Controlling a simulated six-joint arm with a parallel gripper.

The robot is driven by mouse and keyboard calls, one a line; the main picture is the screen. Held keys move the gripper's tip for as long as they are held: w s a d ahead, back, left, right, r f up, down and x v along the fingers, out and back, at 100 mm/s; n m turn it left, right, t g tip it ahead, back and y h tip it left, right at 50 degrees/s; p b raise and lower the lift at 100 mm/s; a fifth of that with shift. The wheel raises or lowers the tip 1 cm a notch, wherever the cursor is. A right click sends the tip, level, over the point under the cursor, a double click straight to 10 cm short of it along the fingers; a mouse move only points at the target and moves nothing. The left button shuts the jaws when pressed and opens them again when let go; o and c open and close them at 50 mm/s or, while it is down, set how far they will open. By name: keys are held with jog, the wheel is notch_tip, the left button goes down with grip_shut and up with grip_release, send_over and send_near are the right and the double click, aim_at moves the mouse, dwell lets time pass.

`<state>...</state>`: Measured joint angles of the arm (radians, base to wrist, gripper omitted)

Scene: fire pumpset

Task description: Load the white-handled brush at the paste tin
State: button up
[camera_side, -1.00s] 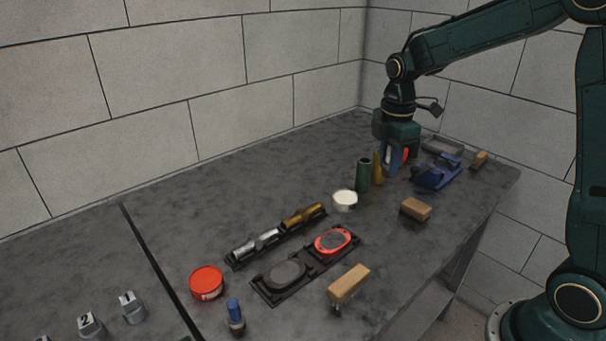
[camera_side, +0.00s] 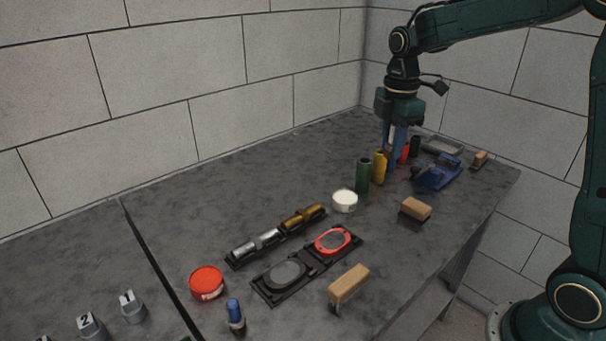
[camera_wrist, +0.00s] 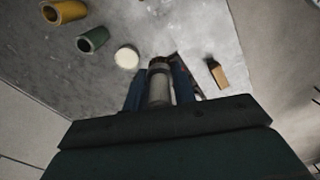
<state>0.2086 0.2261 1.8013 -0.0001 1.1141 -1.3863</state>
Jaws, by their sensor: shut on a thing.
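My gripper (camera_side: 393,160) is above the far end of the bench in the side view, pointing down. In the wrist view its blue fingers are shut on the white-handled brush (camera_wrist: 159,88), which has a pale grip and a dark end. In the side view the fingers mostly hide the brush; only a bit of white shows between them. A small round tin with a white top (camera_side: 344,199), probably the paste tin, stands left of my gripper beside the green holder; it also shows in the wrist view (camera_wrist: 127,57).
Green (camera_side: 363,175), yellow (camera_side: 379,167) and red (camera_side: 405,152) upright holders stand close around my gripper. A blue fixture (camera_side: 437,174) lies to the right. A tan block (camera_side: 416,208) and a red tin (camera_side: 206,281) are nearer. Bare bench surrounds the white-topped tin.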

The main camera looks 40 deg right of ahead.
send_over(345, 197)
notch_tip(345, 197, down, 10)
jog(key=shift+f, duration=0.2)
jog(key=shift+f, duration=0.2)
jog(key=shift+f, duration=2.8)
jog(key=shift+a+f, duration=0.1)
jog(key=shift+f, duration=0.55)
dwell(0.9)
jog(key=shift+r, duration=0.1)
notch_tip(345, 197, up, 7)
dwell(1.2)
dwell(0.6)
